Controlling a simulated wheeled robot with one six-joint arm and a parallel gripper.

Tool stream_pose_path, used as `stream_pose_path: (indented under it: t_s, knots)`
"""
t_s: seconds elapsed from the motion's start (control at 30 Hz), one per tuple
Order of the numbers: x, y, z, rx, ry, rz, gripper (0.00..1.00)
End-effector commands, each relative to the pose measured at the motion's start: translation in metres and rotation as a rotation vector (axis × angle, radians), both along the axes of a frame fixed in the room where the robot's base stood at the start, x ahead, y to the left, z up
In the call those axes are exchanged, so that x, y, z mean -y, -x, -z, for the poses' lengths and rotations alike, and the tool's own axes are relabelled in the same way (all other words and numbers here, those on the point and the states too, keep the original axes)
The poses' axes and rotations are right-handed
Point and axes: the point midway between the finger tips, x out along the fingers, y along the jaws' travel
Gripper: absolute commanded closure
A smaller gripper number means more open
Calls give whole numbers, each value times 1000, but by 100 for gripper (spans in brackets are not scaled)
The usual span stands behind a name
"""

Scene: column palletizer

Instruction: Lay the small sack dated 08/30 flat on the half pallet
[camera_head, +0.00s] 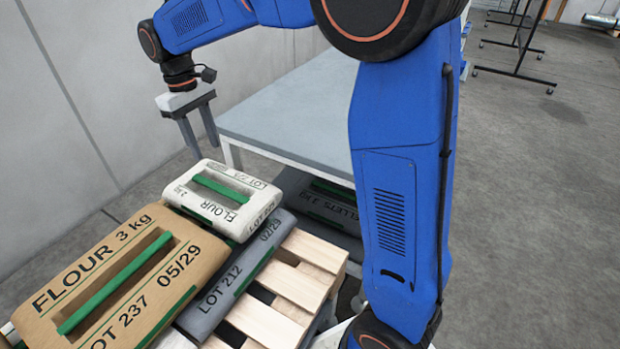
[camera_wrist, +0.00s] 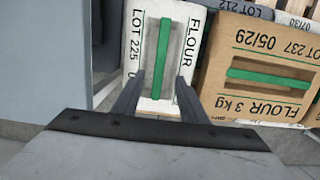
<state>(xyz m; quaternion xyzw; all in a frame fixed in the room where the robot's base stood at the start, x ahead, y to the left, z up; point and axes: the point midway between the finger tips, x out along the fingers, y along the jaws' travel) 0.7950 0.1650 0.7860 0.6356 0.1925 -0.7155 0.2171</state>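A small white flour sack (camera_head: 225,195) marked 2 kg, with a green strip in its top recess, lies flat on other sacks. In the wrist view the white sack (camera_wrist: 142,60) reads LOT 225; its date is cut off after a 0, so I cannot confirm 08/30. My gripper (camera_head: 205,150) points down above and behind this sack. In the wrist view my gripper (camera_wrist: 160,82) has its fingers apart, with the green strip between them and nothing held. The wooden slatted pallet (camera_head: 268,325) shows bare slats at the front right; the sacks hide the rest.
A brown flour sack (camera_head: 150,240) dated 05/29 lies left of the white sack. A grey sack (camera_head: 222,290) marked LOT 212 02/29 lies beside it. A wall closes the left.

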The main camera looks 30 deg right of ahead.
Motion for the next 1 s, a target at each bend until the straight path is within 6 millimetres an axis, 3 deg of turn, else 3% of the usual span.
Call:
stream_pose_path:
  t_s: [0.17, 0.5, 0.73, 1.0]
  knots:
    - [30, 20, -14, 39, -17, 45, 61]
    - [111, 94, -38, 166, -67, 191, 61]
    - [156, 149, -39, 253, -95, 291, 61]
    - [196, 215, -24, 358, -124, 405, 61]
